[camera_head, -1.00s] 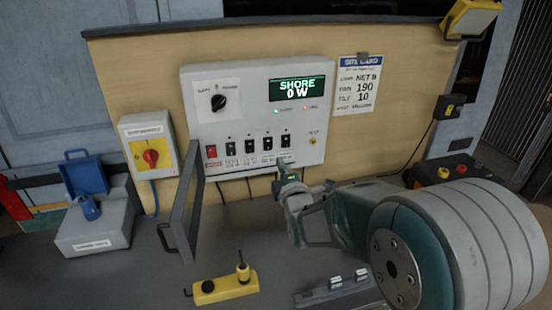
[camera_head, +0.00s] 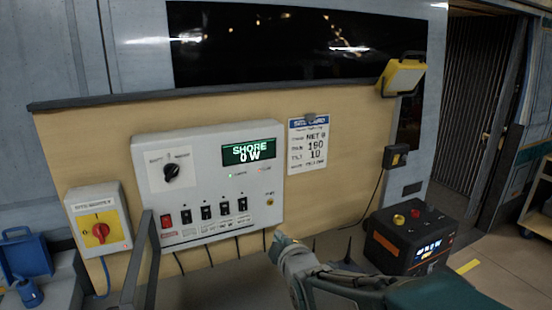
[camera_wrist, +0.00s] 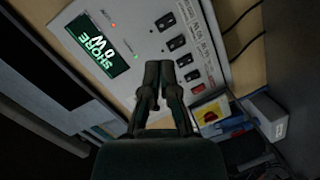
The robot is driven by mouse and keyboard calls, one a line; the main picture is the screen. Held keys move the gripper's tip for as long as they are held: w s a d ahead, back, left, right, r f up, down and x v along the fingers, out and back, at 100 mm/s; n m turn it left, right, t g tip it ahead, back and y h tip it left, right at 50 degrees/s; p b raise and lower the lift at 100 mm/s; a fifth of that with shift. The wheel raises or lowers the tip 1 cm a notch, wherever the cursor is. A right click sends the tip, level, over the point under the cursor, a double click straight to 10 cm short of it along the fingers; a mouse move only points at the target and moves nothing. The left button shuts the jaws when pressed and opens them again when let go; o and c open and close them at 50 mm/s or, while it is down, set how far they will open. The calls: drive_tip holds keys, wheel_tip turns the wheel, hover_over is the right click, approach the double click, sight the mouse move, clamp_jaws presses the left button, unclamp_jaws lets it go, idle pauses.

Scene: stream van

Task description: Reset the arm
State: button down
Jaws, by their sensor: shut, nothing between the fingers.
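My gripper (camera_head: 284,240) is low in the head view, just below and right of the white control panel (camera_head: 215,225). In the wrist view its two dark fingers (camera_wrist: 160,68) are together at the tips with nothing between them. The panel shows there too, turned on its side, beyond the fingers. My forearm runs off to the lower right in the head view. I cannot tell the gap between the fingers and the panel.
The panel display (camera_head: 248,152) reads SHORE 0 W. A grey open frame (camera_head: 143,265) juts out at its lower left. A red-knobbed switch box (camera_head: 82,212) is left of it. A black unit with buttons (camera_head: 412,240) stands right.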

drive_tip(key=s+d+m+g+h, duration=0.1)
drive_tip(key=s+d+m+g, duration=0.2)
drive_tip(key=s+d+m, duration=0.2)
drive_tip(key=s+d+f+m+g+h, duration=0.1)
drive_tip(key=s+d+m, duration=0.4)
drive_tip(key=s, duration=0.7)
drive_tip(key=s+d+f+m+g+h, duration=0.1)
drive_tip(key=s+d+m+g+h, duration=0.1)
drive_tip(key=s+d+m+g, duration=0.3)
drive_tip(key=s+m, duration=0.1)
drive_tip(key=s, duration=0.3)
drive_tip(key=shift+s+d+m+h, duration=0.2)
drive_tip(key=shift+d+m+h, duration=0.2)
